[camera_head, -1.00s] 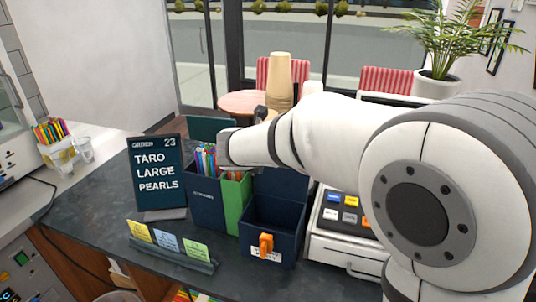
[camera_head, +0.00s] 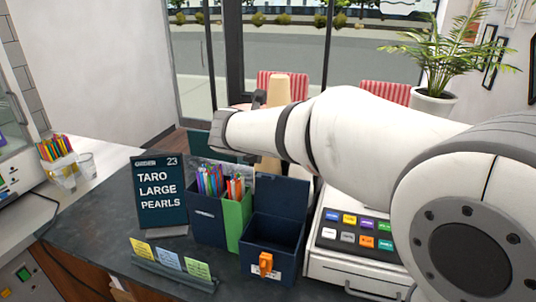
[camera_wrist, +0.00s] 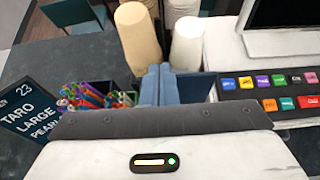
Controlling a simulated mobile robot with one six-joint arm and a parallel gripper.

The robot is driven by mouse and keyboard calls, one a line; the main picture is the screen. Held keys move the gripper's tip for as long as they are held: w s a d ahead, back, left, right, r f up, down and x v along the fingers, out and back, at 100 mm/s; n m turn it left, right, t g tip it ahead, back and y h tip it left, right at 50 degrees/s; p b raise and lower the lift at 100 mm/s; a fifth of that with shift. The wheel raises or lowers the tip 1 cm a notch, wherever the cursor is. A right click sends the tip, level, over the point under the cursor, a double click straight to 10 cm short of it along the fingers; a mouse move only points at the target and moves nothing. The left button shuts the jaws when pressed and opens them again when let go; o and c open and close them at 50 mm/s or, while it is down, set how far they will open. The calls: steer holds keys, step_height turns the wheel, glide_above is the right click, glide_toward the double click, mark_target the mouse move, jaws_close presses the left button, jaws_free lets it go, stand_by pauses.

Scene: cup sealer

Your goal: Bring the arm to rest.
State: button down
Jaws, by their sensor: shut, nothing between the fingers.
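My arm reaches across the head view from the right, above the counter. In the wrist view my gripper (camera_wrist: 160,72) points away from the camera over the counter. Its fingers are together with nothing held between them.
A menu sign (camera_head: 158,190) stands left. Beige cups (camera_wrist: 137,35) and white cups (camera_wrist: 186,45) are close ahead of the gripper.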

steer(key=s+d+f+m+g+b, duration=0.2)
steer(key=s+d+f+m, duration=0.35)
steer(key=d+m, duration=0.25)
steer(key=s+d+f+m+g+b, duration=0.3)
steer(key=s+d+f+m, duration=0.1)
steer(key=s+d+m, duration=0.4)
steer(key=s+d+f+m+g+y+b, duration=0.1)
steer(key=s+d+f+m, duration=0.1)
steer(key=s+f+m, duration=0.3)
steer(key=s+d+f+m+g+y+b, duration=0.1)
steer(key=s+d+f+m+b, duration=0.1)
steer(key=s+f+m, duration=0.3)
steer(key=s+d+m, duration=0.1)
steer(key=s+m, duration=0.3)
steer(key=m, duration=0.3)
steer(key=shift+f+g+y, duration=0.3)
